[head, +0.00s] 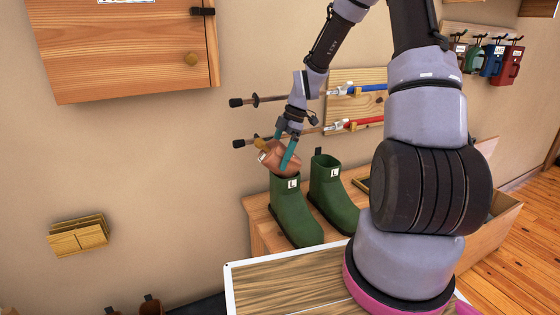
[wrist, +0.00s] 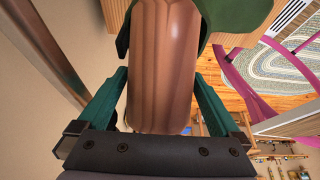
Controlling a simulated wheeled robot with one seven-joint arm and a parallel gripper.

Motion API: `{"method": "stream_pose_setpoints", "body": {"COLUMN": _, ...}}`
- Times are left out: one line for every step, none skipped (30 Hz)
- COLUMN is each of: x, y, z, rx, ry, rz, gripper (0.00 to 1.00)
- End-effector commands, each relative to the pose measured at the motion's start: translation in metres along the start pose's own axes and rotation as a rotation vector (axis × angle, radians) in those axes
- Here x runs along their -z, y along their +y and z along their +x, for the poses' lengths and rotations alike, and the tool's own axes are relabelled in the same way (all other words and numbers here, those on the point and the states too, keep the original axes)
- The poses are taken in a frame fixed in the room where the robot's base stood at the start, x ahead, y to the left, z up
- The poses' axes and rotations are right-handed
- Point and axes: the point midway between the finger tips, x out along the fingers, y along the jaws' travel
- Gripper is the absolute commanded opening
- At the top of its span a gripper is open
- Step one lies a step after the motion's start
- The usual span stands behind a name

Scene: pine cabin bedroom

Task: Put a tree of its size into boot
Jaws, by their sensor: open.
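A pair of green boots stands upright on the wooden bench, each with a white "L" tag: the left boot (head: 292,212) and the right boot (head: 333,194). A brown boot tree (head: 279,157) is tilted at the mouth of the left boot. Its lower end is hidden, so how deep it sits I cannot tell. My gripper (head: 287,150) is open around the tree. In the wrist view the tree (wrist: 163,60) lies between the teal fingers of my gripper (wrist: 160,85), with gaps at its near end. Green boot material (wrist: 235,18) shows beyond it. The tree's size mark is not readable.
The bench (head: 262,226) stands against the wall, under rods on a wooden rack (head: 345,108). A wall cabinet (head: 130,50) is at upper left. A striped wooden surface (head: 285,288) is in front. Several coloured items (head: 490,60) hang at upper right.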

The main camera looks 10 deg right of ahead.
Motion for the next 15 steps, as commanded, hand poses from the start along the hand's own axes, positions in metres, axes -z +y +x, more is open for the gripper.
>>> {"method": "stream_pose_setpoints", "body": {"x": 0.0, "y": 0.0, "z": -0.0001, "rx": 0.0, "ry": 0.0, "rz": 0.0, "gripper": 0.96}}
{"method": "stream_pose_setpoints", "body": {"x": 0.0, "y": 0.0, "z": -0.0002, "rx": 0.0, "ry": 0.0, "rz": 0.0, "gripper": 0.85}}
{"method": "stream_pose_setpoints", "body": {"x": 0.0, "y": -0.0001, "z": -0.0002, "rx": 0.0, "ry": 0.0, "rz": 0.0, "gripper": 0.69}}
{"method": "stream_pose_setpoints", "body": {"x": 0.0, "y": 0.0, "z": -0.0002, "rx": 0.0, "ry": 0.0, "rz": 0.0, "gripper": 0.58}}
{"method": "stream_pose_setpoints", "body": {"x": 0.0, "y": 0.0, "z": -0.0003, "rx": 0.0, "ry": 0.0, "rz": 0.0, "gripper": 0.46}}
{"method": "stream_pose_setpoints", "body": {"x": 0.0, "y": 0.0, "z": -0.0003, "rx": 0.0, "ry": 0.0, "rz": 0.0, "gripper": 0.31}}
{"method": "stream_pose_setpoints", "body": {"x": 0.0, "y": 0.0, "z": -0.0003, "rx": 0.0, "ry": 0.0, "rz": 0.0, "gripper": 0.2}}
{"method": "stream_pose_setpoints", "body": {"x": 0.0, "y": 0.0, "z": -0.0004, "rx": 0.0, "ry": 0.0, "rz": 0.0, "gripper": 0.08}}
{"method": "stream_pose_setpoints", "body": {"x": 0.0001, "y": 0.0002, "z": -0.0006, "rx": 0.0, "ry": 0.0, "rz": 0.0, "gripper": 0.08}}
{"method": "stream_pose_setpoints", "body": {"x": 0.0001, "y": 0.0002, "z": -0.0006, "rx": 0.0, "ry": 0.0, "rz": 0.0, "gripper": 0.08}}
{"method": "stream_pose_setpoints", "body": {"x": 0.0001, "y": 0.0002, "z": -0.0006, "rx": 0.0, "ry": 0.0, "rz": 0.0, "gripper": 0.08}}
{"method": "stream_pose_setpoints", "body": {"x": 0.0001, "y": 0.0002, "z": -0.0006, "rx": 0.0, "ry": 0.0, "rz": 0.0, "gripper": 0.08}}
{"method": "stream_pose_setpoints", "body": {"x": 0.0002, "y": 0.0002, "z": -0.0006, "rx": 0.0, "ry": 0.0, "rz": 0.0, "gripper": 0.08}}
{"method": "stream_pose_setpoints", "body": {"x": 0.0002, "y": 0.0002, "z": -0.0008, "rx": 0.0, "ry": 0.0, "rz": 0.0, "gripper": 0.08}}
{"method": "stream_pose_setpoints", "body": {"x": 0.0004, "y": 0.0002, "z": -0.0012, "rx": -0.001, "ry": 0.0, "rz": 0.0, "gripper": 0.08}}
